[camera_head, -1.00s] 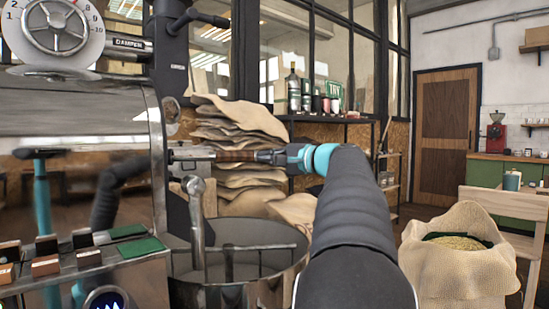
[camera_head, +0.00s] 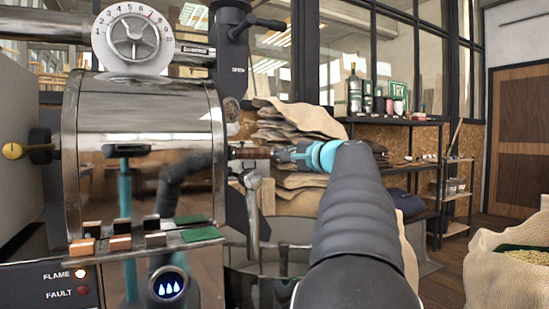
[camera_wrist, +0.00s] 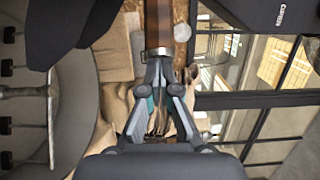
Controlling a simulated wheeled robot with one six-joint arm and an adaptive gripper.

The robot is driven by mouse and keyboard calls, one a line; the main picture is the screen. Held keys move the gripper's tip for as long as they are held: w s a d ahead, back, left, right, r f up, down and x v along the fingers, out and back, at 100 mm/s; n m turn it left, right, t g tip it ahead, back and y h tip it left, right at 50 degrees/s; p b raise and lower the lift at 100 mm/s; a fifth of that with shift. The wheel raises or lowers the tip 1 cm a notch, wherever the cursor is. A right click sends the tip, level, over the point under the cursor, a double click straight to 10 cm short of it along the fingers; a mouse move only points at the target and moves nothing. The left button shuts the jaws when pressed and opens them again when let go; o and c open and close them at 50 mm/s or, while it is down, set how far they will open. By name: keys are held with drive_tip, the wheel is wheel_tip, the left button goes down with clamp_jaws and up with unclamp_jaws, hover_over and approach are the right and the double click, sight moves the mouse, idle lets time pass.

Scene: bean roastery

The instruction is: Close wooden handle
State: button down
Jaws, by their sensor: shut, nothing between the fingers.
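The wooden handle (camera_head: 250,152) is a brown grip at the right side of the shiny roaster drum (camera_head: 140,105) in the head view. It lies about level, with its inner end close to the drum edge. In the wrist view the handle (camera_wrist: 158,22) runs up from the fingertips and ends in a metal band. My gripper (camera_head: 279,154) is shut and empty, lined up with the handle's outer end. In the wrist view the fingertips of my gripper (camera_wrist: 158,58) are at the metal band; whether they touch it I cannot tell for sure.
A metal lever (camera_head: 251,190) hangs below the handle. The round cooling bin (camera_head: 270,280) is beneath, partly hidden by my arm. Burlap sacks (camera_head: 300,135) are stacked behind. A black shelf (camera_head: 410,122) with bottles stands along the windows. An open bean sack (camera_head: 510,270) is at right.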

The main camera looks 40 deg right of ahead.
drive_tip(key=shift+w+a, duration=0.15)
drive_tip(key=shift+a, duration=0.05)
drive_tip(key=shift+d, duration=0.1)
drive_tip(key=s+d, duration=0.2)
drive_tip(key=s, duration=1.1)
drive_tip(key=shift+d+b, duration=0.35)
drive_tip(key=shift+b, duration=0.05)
drive_tip(key=c, duration=1.9)
unclamp_jaws()
